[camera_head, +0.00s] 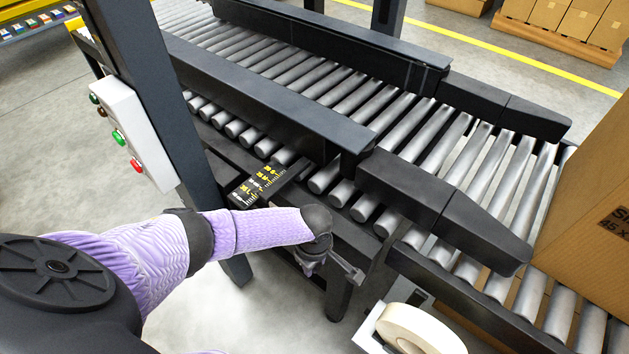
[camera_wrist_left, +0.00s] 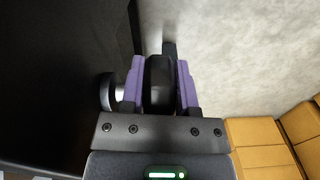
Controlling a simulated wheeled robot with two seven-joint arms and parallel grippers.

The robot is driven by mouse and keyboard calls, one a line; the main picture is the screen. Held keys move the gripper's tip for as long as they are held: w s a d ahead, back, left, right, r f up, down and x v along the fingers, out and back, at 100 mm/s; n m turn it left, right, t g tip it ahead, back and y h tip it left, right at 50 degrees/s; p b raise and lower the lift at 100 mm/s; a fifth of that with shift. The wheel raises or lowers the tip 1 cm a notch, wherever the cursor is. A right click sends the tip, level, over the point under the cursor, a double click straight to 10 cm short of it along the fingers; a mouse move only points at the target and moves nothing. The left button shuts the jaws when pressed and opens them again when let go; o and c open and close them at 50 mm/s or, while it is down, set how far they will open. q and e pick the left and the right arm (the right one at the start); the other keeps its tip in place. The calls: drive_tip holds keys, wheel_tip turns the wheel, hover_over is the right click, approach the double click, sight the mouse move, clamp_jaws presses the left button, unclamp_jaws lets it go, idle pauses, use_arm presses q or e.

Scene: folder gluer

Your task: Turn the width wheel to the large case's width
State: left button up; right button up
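My left arm reaches in from the left in the head view, and its gripper (camera_head: 316,254) is at the near side of the conveyor frame, below the scale. In the left wrist view my left gripper (camera_wrist_left: 160,85) has its two purple fingers on either side of a black part, which looks like the width wheel (camera_wrist_left: 160,68) seen edge-on. The fingers appear to touch it on both sides. A silver shaft and a round black collar show left of it. In the head view the wheel is mostly hidden by my gripper. The black scale with yellow marks (camera_head: 258,185) lies beside the rollers; its reading is too small to tell. My right gripper is out of view.
A large cardboard case (camera_head: 592,205) stands on the rollers at the right. Black guide rails (camera_head: 270,100) run along the conveyor. A post carries a button box (camera_head: 133,135) at the left. A tape roll (camera_head: 420,330) is at the front.

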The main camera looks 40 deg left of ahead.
use_arm(q)
clamp_jaws()
